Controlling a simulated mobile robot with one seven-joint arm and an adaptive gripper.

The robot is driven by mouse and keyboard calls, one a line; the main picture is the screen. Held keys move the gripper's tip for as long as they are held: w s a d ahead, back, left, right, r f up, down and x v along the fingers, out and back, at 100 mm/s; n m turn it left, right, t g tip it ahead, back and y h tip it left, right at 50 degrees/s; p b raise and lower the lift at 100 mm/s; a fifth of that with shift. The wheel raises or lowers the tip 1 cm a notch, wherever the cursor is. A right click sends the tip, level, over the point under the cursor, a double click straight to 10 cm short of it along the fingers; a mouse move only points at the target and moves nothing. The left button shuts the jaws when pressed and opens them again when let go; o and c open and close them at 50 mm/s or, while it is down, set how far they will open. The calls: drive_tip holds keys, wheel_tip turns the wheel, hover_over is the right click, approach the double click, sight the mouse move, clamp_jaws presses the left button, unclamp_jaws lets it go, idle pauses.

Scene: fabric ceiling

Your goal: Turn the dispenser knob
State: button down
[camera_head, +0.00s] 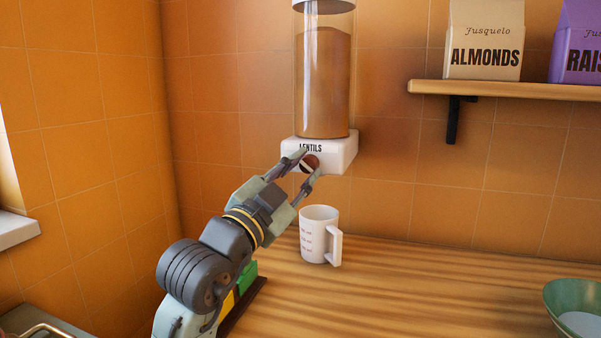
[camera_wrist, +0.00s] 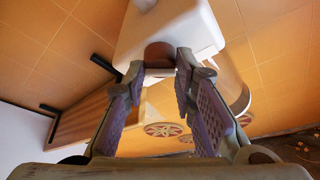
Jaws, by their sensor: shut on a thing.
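The lentil dispenser (camera_head: 322,85) is a clear cylinder of brown lentils on a white base (camera_head: 343,153) labelled LENTILS, fixed to the tiled wall. Its round brown knob (camera_head: 310,163), with a pale stripe, is on the front of the base. My gripper (camera_head: 307,168) has a finger on either side of the knob and is shut on it. In the wrist view the knob (camera_wrist: 158,55) shows between the fingertips, below the white base (camera_wrist: 170,28). A white measuring cup (camera_head: 318,235) with a handle stands upright on the counter below the dispenser.
A wooden shelf (camera_head: 520,93) at the upper right holds an almonds carton (camera_head: 484,40) and a purple carton (camera_head: 577,45). A green bowl (camera_head: 572,300) sits at the counter's right. The middle of the wooden counter (camera_head: 430,290) is clear.

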drive_tip(key=shift+f+m+g+b, duration=0.2)
drive_tip(key=shift+m+g+b, duration=0.1)
drive_tip(key=shift+m+b, duration=0.6)
drive_tip(key=shift+a+r+m+g+h+b, duration=0.1)
drive_tip(key=shift+m+g+h+b, duration=0.15)
drive_tip(key=shift+m, duration=0.45)
drive_tip(key=shift+d+r+m+g+h+b, duration=0.1)
drive_tip(key=shift+m+g+b, duration=0.2)
drive_tip(key=shift+m, duration=0.4)
drive_tip(key=shift+a+r+m+g+h+b, duration=0.15)
drive_tip(key=shift+m+g, duration=0.2)
drive_tip(key=shift+m, duration=0.35)
drive_tip(key=c, duration=1.3)
unclamp_jaws()
drive_tip(key=v, duration=1.2)
